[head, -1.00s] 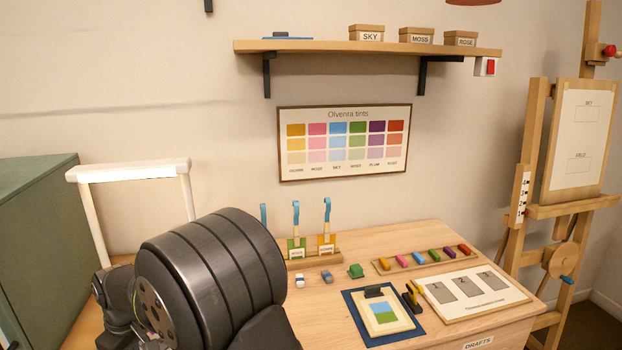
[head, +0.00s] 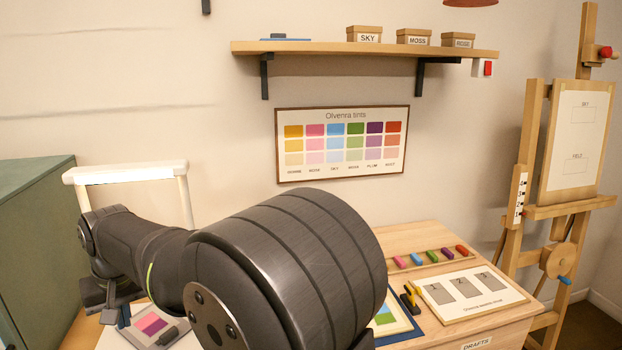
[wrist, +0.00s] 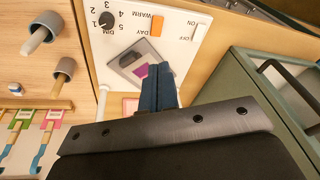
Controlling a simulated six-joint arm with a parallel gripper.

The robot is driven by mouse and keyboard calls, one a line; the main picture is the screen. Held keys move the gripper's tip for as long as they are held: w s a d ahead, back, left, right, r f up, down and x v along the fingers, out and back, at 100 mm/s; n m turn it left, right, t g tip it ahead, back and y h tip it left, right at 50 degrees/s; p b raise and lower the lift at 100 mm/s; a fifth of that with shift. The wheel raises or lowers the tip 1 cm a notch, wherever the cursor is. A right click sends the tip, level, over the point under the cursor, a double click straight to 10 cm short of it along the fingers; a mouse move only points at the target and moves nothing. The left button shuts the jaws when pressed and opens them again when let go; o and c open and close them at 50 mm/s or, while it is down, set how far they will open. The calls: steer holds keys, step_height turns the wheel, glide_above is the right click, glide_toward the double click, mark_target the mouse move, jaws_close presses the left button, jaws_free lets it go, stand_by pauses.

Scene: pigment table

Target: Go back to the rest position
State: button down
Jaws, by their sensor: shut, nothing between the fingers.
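My gripper (wrist: 158,88) shows in the wrist view as two dark blue fingers pressed together with nothing between them. In the head view my gripper (head: 123,315) is at the lower left, partly hidden by my arm. My large dark arm link fills the lower middle of the head view and hides part of the table.
A green cabinet (head: 35,235) stands at the left, beside a white lamp frame (head: 125,173). A wooden table (head: 405,236) holds a row of coloured blocks (head: 433,256) and a numbered board (head: 465,308). An easel (head: 530,150) stands right. A shelf (head: 350,50) hangs above.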

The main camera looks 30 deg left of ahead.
steer(key=d+r+m, duration=0.3)
steer(key=r+m, duration=0.1)
steer(key=r, duration=0.1)
steer(key=shift+w+r+m+y, duration=0.15)
steer(key=shift+r+m+y, duration=0.15)
steer(key=shift+m, duration=0.1)
steer(key=c, duration=2.2)
jaws_free()
steer(key=c, duration=0.7)
jaws_free()
steer(key=o, duration=0.3)
steer(key=shift+f, duration=0.1)
steer(key=o, duration=0.4)
steer(key=shift+w+f+m, duration=0.1)
steer(key=shift+w+m, duration=0.15)
steer(key=shift+m, duration=0.45)
steer(key=w+f+m+h, duration=0.3)
steer(key=w+m, duration=0.4)
steer(key=m, duration=1)
step_height(320, 180, down, 10)
steer(key=shift+d+f, duration=0.15)
